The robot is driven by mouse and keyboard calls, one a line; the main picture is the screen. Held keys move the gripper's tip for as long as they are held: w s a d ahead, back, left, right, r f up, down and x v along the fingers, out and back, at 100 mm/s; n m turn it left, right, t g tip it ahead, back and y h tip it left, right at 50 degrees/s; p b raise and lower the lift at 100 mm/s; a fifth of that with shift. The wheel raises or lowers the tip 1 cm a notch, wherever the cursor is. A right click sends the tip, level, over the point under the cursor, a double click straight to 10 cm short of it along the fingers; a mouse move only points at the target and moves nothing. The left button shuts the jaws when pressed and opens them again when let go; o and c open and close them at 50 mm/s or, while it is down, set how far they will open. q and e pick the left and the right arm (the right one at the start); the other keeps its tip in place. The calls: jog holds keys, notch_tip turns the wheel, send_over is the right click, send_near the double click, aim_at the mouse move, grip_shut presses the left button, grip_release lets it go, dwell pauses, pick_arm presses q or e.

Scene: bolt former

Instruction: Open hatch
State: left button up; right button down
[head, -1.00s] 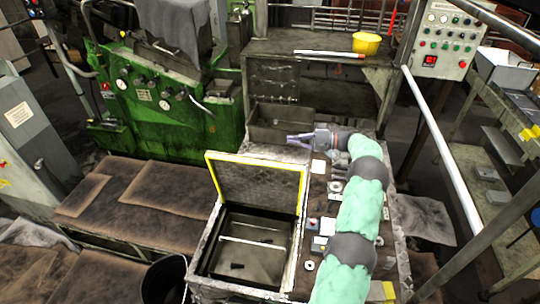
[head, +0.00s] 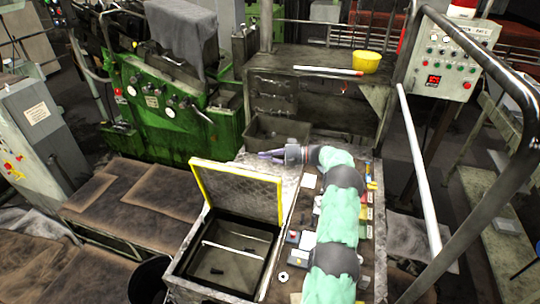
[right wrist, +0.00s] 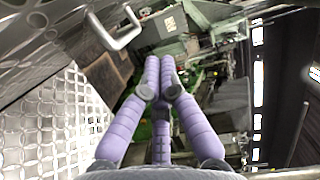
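The hatch (head: 238,190) is a dark patterned lid with a yellow rim. It stands raised at the back of its box (head: 184,275), leaving the dark opening uncovered. My right gripper (head: 262,154) has purple fingers and is just behind the lid's top edge. It holds nothing that I can see. In the right wrist view its two upper fingertips (right wrist: 160,62) are close together, with a third finger below; the gap to that one is unclear. A pale U-shaped handle (right wrist: 122,28) shows left of the fingers, apart from them. My left gripper is not in view.
A control panel (head: 298,238) with buttons lies right of the opening, under my right arm. A metal bin (head: 262,130) stands behind the gripper. A green machine (head: 165,105) is at back left. A white rail (head: 425,180) and a dark rail bound the right side.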

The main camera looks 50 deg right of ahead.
jog(key=w+a+p, duration=0.1)
jog(key=a, duration=0.1)
jog(key=w+a+p, duration=0.1)
jog(key=a, duration=0.1)
jog(key=a+p, duration=0.1)
jog(key=a, duration=0.1)
jog(key=shift+w+a+f, duration=0.1)
jog(key=shift+w+f, duration=0.1)
jog(key=shift+w, duration=0.2)
pick_arm(q)
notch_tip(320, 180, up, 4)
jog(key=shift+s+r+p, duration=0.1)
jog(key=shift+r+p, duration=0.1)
jog(key=shift+p, duration=0.25)
pick_arm(e)
jog(key=shift+s+a+f, duration=0.2)
jog(key=shift+a+f, duration=0.05)
jog(key=shift+a, duration=0.25)
jog(key=shift+s, duration=0.1)
